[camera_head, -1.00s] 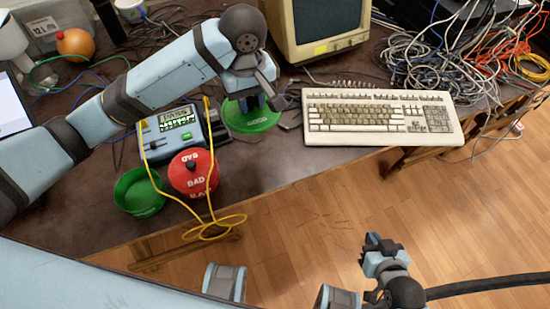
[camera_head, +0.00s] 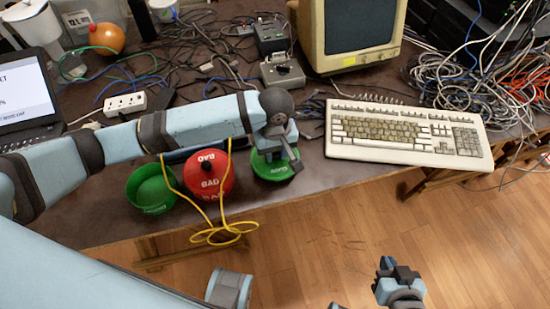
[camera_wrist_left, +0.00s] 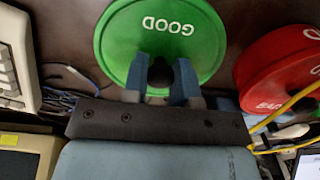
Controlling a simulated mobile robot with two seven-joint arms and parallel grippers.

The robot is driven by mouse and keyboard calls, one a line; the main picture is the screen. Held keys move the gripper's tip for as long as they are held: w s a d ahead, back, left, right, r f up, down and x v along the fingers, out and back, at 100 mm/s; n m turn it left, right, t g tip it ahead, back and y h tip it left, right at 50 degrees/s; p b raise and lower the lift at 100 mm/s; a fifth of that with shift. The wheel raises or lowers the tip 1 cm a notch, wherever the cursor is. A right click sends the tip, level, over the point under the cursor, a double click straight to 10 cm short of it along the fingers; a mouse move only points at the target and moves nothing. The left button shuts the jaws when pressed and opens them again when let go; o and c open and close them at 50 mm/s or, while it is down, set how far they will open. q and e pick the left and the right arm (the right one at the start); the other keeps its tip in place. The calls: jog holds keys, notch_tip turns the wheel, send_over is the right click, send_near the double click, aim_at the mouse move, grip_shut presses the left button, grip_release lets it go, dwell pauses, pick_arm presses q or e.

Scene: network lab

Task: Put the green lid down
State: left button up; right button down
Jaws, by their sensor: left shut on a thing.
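The green lid (camera_head: 270,168), lettered GOOD, is at the front of the table, just right of the red BAD lid (camera_head: 209,176). My left gripper (camera_wrist_left: 160,76) is shut on the dark knob of the green lid (camera_wrist_left: 190,40), seen close in the left wrist view. In the head view my left gripper (camera_head: 276,152) is above the lid and partly covers it. I cannot tell whether the lid touches the table. An open green container (camera_head: 150,192) stands left of the red one. My right gripper (camera_head: 398,272) is beyond the table's front edge, over the floor; its jaw state is unclear.
A yellow cable (camera_head: 222,232) loops over the front edge by the red container. A keyboard (camera_head: 405,135) lies to the right, with a monitor (camera_head: 352,35) behind it. Tangled cables (camera_head: 480,75) fill the right side. My left arm hides much of the tester.

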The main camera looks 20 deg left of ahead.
aim_at(275, 159)
pick_arm(q)
notch_tip(275, 159, down, 3)
jog(key=o, duration=0.9)
jog(key=shift+f, duration=0.1)
